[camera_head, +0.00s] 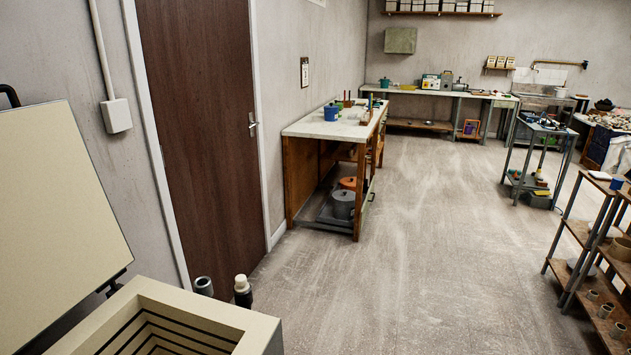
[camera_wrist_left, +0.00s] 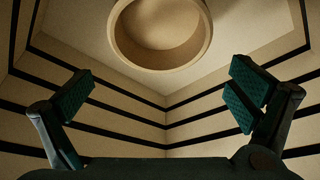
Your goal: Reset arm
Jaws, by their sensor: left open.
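My left gripper (camera_wrist_left: 160,96) shows in the left wrist view with its two green-padded fingers spread wide and nothing between them. It is inside or over a box-like chamber with cream walls and dark horizontal grooves. A round cream clay vessel (camera_wrist_left: 158,62) lies ahead of the fingers at the top of that view, apart from them. In the head view the open kiln (camera_head: 262,337) with similar grooved walls stands at the bottom left, its lid (camera_head: 60,220) raised. Neither arm can be made out in the head view, and my right gripper is not seen.
A dark door (camera_head: 200,120) is in the left wall. A workbench (camera_head: 300,180) stands beyond it. A shelf rack (camera_head: 575,255) with pots is at the right, and a small metal cart (camera_head: 545,130) is farther back. The middle floor (camera_head: 420,230) is clear.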

